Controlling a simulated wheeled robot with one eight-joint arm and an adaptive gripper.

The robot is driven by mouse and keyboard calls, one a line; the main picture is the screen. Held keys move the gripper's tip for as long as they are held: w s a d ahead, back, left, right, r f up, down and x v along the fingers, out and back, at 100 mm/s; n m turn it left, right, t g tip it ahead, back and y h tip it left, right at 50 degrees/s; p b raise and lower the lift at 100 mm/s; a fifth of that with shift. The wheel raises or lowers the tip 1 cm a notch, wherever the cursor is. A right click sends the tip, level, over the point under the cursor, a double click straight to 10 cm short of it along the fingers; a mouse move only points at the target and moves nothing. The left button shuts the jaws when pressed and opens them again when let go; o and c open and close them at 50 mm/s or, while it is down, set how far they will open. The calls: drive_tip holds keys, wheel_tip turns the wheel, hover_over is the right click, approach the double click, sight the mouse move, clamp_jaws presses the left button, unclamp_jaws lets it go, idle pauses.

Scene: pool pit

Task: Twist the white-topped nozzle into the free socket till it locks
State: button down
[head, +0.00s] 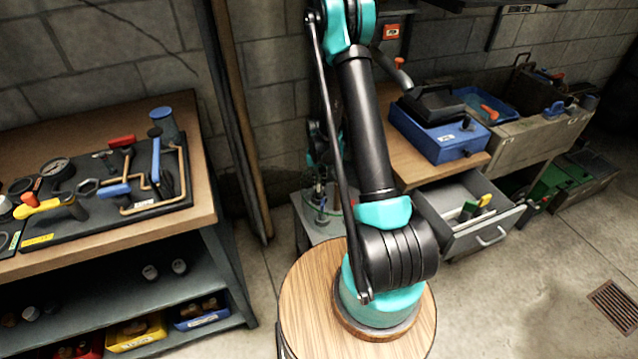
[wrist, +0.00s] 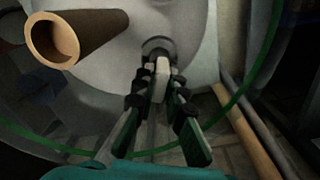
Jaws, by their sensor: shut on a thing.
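In the wrist view, my gripper (wrist: 160,88) is shut on the white-topped nozzle (wrist: 162,72), with a finger on each side of its pale top. The nozzle's dark far end lines up with a dark round socket (wrist: 155,44) in the pale grey plate. I cannot tell whether it is seated in the socket or just in front of it. A brown hollow tube (wrist: 80,36) stands out from the plate at the upper left, apart from my gripper. In the head view my arm covers most of this spot, and my fingertips cannot be made out.
A green hose (wrist: 246,95) curves around the plate. A workbench (head: 204,215) with a tool board is at left. An open drawer (head: 470,212) juts out at right, under a blue box (head: 440,137).

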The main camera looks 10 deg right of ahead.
drive_tip(key=c, duration=1.5)
unclamp_jaws()
wheel_tip(320, 180, up, 12)
drive_tip(key=s+d+r+n+t, duration=0.1)
drive_tip(key=s+d+r+t, duration=0.1)
drive_tip(key=s+r, duration=0.9)
drive_tip(key=s+d+n+t, duration=0.1)
drive_tip(key=s+t, duration=0.1)
drive_tip(key=s, duration=1.1)
drive_tip(key=shift+s+d+f+n, duration=0.15)
drive_tip(key=shift+s+f+n, duration=0.1)
drive_tip(key=shift+n, duration=0.15)
